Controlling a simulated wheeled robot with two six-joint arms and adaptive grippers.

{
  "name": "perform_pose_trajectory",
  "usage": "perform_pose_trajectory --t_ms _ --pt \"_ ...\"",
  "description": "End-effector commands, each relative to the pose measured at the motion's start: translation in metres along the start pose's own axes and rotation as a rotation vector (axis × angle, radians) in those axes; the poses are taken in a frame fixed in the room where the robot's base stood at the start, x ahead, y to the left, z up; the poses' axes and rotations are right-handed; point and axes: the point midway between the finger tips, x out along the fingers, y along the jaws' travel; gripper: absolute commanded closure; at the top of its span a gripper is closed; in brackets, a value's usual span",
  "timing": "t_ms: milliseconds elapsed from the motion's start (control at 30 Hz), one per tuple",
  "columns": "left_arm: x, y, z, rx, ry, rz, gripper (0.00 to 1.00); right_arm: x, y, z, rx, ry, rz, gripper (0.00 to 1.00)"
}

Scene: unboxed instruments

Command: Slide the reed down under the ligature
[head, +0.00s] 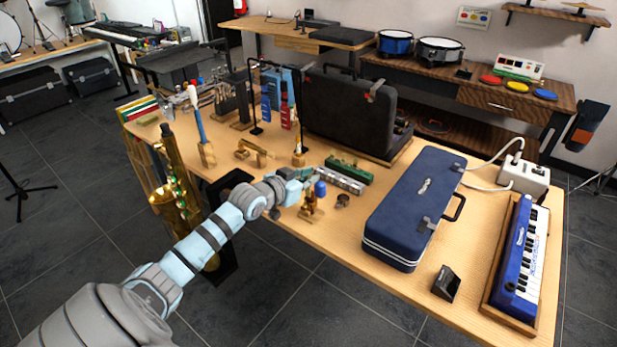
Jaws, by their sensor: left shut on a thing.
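My left arm reaches in from the lower left, and its gripper (305,175) is over the front edge of the workbench. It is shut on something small. The reed itself is too small and too hidden by the fingers to make out. Just below and right of the gripper is a small brown and brass-coloured stand (311,210) on the bench. The mouthpiece and ligature cannot be told apart clearly there. A small blue piece (320,188) shows beside the fingertips. My right gripper is not in view.
On the wooden bench (335,232), a long blue case (415,205) lies to the right and an open black case (350,115) stands behind. A small dark round piece (342,201), a green-and-silver box row (345,175) and a brass saxophone (180,190) are near. Bare bench lies in front.

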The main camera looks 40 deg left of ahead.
Motion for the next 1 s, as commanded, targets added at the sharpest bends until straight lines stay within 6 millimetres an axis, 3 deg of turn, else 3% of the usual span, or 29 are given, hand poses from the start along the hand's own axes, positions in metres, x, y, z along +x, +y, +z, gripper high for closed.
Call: perform_pose_trajectory --t_ms 1000 --pt "0.0032 0.0004 0.0089 -0.001 -0.001 0.0 0.96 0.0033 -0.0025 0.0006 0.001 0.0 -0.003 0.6"
